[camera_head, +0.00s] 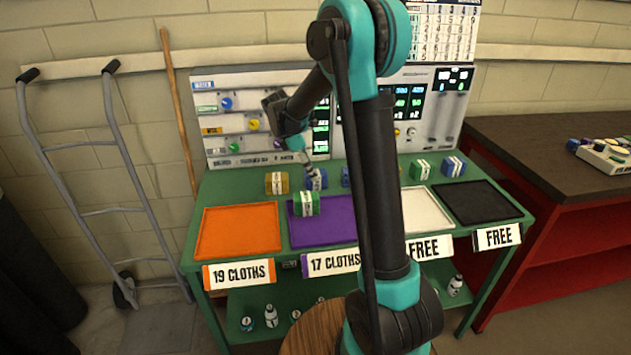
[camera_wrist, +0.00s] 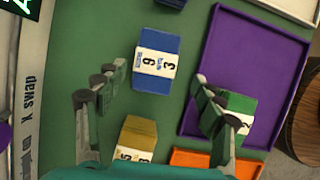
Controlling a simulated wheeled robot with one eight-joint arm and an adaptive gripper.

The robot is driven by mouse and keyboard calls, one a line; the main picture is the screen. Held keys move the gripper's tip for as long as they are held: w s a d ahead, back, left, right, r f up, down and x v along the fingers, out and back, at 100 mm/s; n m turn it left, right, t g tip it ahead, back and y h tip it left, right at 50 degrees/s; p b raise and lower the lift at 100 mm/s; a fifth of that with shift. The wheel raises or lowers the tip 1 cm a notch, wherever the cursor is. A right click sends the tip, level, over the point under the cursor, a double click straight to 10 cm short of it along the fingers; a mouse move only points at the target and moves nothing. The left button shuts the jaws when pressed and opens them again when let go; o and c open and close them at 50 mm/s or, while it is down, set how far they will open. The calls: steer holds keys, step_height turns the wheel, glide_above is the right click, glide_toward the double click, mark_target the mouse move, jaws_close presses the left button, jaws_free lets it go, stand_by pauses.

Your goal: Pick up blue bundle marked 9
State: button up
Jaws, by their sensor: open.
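The blue bundle with a white band marked 9 and 3 (camera_wrist: 150,85) lies on the green bench top in the wrist view. In the head view it is the blue bundle (camera_head: 318,181) behind the purple tray, partly covered by my gripper. My gripper (camera_head: 309,170) points down above it. In the wrist view my gripper (camera_wrist: 155,88) has its fingers wide apart, one on each side of the blue bundle, with nothing between them gripped. I cannot tell the exact height left between fingertips and bundle.
A yellow bundle (camera_head: 277,183) sits close by, left of the blue one. A green bundle (camera_head: 306,204) rests on the purple tray (camera_head: 335,228), near my right finger in the wrist view. Another blue bundle (camera_head: 345,177) is partly behind my arm. An orange tray (camera_head: 240,230) lies left.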

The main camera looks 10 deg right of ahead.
mark_target(321, 184)
steer(key=shift+w+x, duration=0.2)
steer(key=shift+x, duration=1.25)
steer(key=shift+w+x, duration=0.2)
steer(key=shift+x, duration=1.25)
steer(key=shift+a, duration=0.1)
steer(key=shift+c, duration=0.5)
steer(key=c, duration=1.2)
